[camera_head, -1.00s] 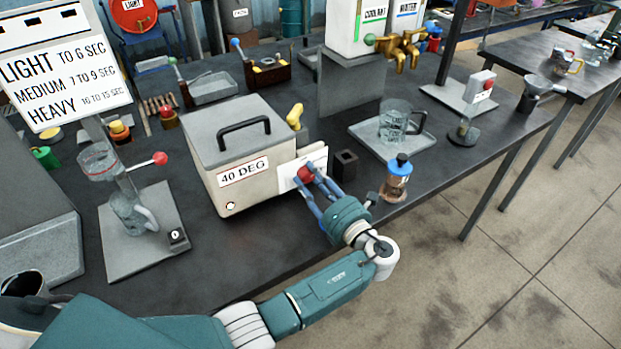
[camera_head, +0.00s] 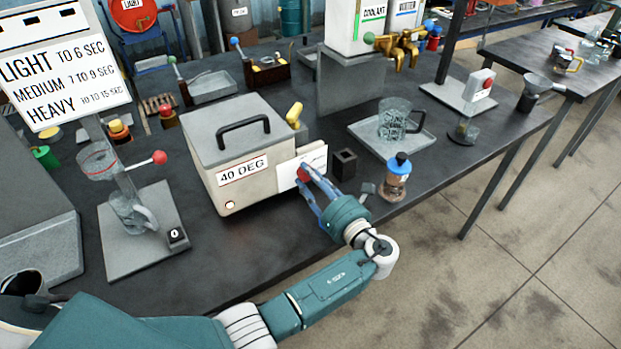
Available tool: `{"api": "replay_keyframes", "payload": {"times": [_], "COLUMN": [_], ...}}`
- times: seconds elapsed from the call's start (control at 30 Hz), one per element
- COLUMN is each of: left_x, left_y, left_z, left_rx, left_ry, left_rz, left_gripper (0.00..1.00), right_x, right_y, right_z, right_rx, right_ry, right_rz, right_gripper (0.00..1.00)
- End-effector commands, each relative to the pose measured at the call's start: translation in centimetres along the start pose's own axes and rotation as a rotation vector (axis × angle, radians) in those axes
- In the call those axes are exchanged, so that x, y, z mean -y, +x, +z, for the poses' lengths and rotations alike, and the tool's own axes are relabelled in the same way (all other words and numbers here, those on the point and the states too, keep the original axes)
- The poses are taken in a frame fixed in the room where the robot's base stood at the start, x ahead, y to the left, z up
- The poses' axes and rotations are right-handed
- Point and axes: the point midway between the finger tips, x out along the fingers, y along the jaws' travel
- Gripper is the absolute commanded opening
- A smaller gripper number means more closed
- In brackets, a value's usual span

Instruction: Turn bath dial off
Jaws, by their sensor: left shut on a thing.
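The bath is a grey box (camera_head: 207,180) with a black lid handle and a "40 DEG" label, standing mid-table. Its red dial (camera_head: 303,174) is on a white panel (camera_head: 317,158) at the right of its front. My left gripper (camera_head: 306,179) is shut on the dial, with its blue fingers on the dial's near side; they hide part of it. The dial's exact angle cannot be read. A small round lamp (camera_head: 229,205) low on the bath's front looks pale orange. My right gripper is not in view.
A small dark square holder (camera_head: 345,164) and a blue-capped jar (camera_head: 396,178) stand close to the right of my gripper. A glass jug (camera_head: 393,120) stands on a tray behind. The table's front strip left of my gripper is clear.

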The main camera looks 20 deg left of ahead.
Motion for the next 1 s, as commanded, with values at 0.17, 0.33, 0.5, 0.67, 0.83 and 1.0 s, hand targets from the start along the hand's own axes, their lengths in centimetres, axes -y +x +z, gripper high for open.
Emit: {"api": "replay_keyframes", "payload": {"times": [0.17,0.33,0.5,0.67,0.83,1.0], "left_x": [-0.05,-0.07,-0.08,-0.08,-0.09,-0.05], "left_y": [0.18,0.20,0.21,0.22,0.23,0.13], "left_z": [0.28,0.34,0.39,0.42,0.43,0.26], "left_rx": [0.006,0.006,0.007,0.007,0.007,0.005], "left_ry": [-0.070,-0.101,-0.109,-0.109,-0.108,-0.106], "left_rz": [0.002,0.002,0.002,0.003,0.003,0.002], "left_gripper": [0.07,0.07,0.07,0.07,0.51,0.53], "right_x": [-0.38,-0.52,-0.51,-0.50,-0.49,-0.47], "right_y": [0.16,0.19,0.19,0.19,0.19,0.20], "right_z": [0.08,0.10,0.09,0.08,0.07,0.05], "right_rx": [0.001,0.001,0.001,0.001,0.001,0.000], "right_ry": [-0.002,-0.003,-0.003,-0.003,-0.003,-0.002], "right_rz": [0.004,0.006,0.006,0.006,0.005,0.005], "right_gripper": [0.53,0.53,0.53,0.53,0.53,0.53]}}
